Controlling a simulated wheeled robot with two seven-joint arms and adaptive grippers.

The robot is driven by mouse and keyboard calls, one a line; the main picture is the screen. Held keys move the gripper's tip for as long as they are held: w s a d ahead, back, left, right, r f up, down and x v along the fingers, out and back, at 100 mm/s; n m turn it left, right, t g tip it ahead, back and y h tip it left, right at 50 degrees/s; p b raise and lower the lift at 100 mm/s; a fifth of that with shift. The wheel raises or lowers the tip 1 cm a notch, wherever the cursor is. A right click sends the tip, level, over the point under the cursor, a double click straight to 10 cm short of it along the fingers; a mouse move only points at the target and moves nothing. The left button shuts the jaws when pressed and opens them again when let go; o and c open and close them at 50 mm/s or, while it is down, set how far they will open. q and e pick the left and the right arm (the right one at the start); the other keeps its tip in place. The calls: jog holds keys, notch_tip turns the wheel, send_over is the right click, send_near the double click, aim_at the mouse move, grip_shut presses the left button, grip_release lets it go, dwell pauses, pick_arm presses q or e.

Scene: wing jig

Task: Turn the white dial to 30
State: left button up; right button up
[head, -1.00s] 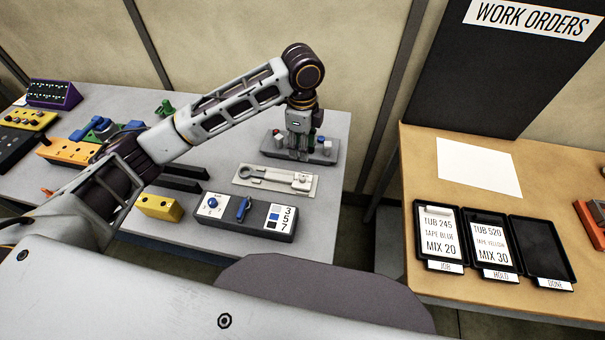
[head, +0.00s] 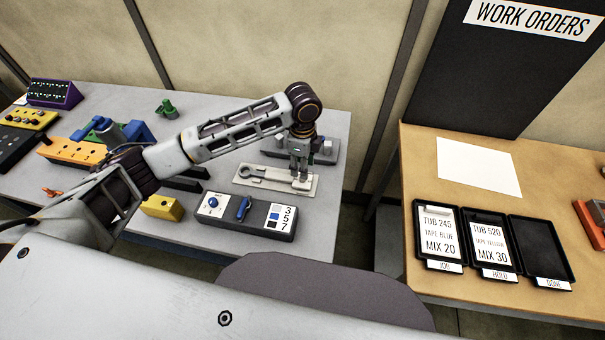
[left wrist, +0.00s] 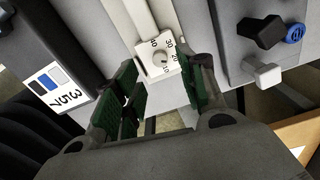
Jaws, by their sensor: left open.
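The white dial (left wrist: 160,58) is a small round knob on a white square plate with printed numbers. It is at the top middle of the left wrist view; its pointer is too small to read surely. In the head view the dial's end of the pale fixture plate (head: 257,182) is partly hidden by my gripper. My left gripper (head: 300,175) is above the right end of that plate. In the left wrist view its green-padded fingers (left wrist: 165,72) are apart, one on each side of the dial. Contact with the dial is not visible. My right gripper is not in view.
A dark box (head: 225,222) with blue knobs and a 3-5-7 panel lies in front of the plate. A grey block (head: 325,158) with knobs stands behind it. A yellow block (head: 162,207) is to the left. A wooden table (head: 415,160) with trays stands to the right.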

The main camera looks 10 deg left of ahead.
pick_arm(q)
jog(key=shift+f, duration=2.65)
grip_shut()
